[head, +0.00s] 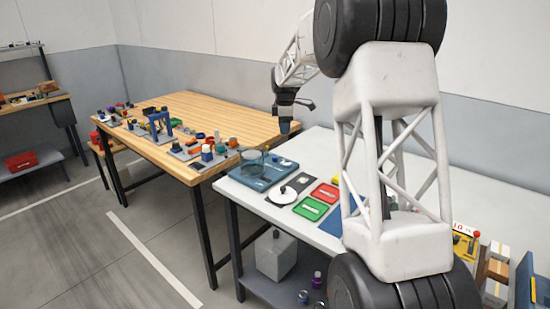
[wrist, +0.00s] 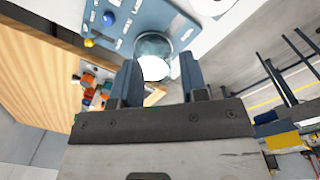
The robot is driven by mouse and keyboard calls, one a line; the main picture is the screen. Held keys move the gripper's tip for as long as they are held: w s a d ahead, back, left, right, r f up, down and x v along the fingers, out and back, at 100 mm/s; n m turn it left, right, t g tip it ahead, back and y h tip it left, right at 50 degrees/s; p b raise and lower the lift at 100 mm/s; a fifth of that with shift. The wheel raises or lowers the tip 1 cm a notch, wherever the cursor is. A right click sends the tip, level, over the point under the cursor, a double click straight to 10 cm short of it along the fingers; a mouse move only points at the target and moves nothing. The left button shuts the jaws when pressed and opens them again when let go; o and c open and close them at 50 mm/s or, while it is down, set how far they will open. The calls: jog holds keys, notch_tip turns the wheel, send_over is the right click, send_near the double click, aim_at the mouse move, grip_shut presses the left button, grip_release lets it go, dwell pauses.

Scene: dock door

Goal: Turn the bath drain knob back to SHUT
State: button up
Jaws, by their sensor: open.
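My gripper (head: 286,125) hangs above the white table, over the blue bath panel (head: 282,165). In the wrist view my gripper (wrist: 158,63) is open, with its two fingers apart and nothing held. The panel (wrist: 165,14) has white label marks, a round blue knob (wrist: 108,18) and a small yellow knob (wrist: 89,43). A clear round glass bath (wrist: 153,42) stands on it and appears beyond the fingertips. The glass bath also shows in the head view (head: 252,161). I cannot tell which knob is the drain knob, or read its setting. The gripper appears apart from both knobs.
A dark plate with a white disc (head: 289,190) lies beside the panel. Red (head: 325,193) and green (head: 310,208) trays lie to its right. A wooden table (head: 225,108) behind carries several small fixtures. Free air surrounds the gripper.

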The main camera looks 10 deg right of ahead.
aim_at(275, 157)
jog(key=w+f+n, duration=0.1)
jog(key=w+f, duration=0.3)
jog(key=w+a+f+n, duration=0.1)
jog(key=w+f+n, duration=0.1)
jog(key=w+f, duration=0.2)
jog(key=w+a+f+n, duration=0.1)
jog(key=w+f, duration=0.3)
jog(key=w, duration=0.2)
jog(key=shift+a+f+n+g, duration=0.1)
jog(key=shift+f+n+g, duration=0.2)
jog(key=shift+f+n, duration=0.1)
jog(key=shift+s, duration=0.1)
jog(key=shift+f, duration=3.9)
jog(key=c, duration=0.6)
jog(key=shift+c, duration=0.2)
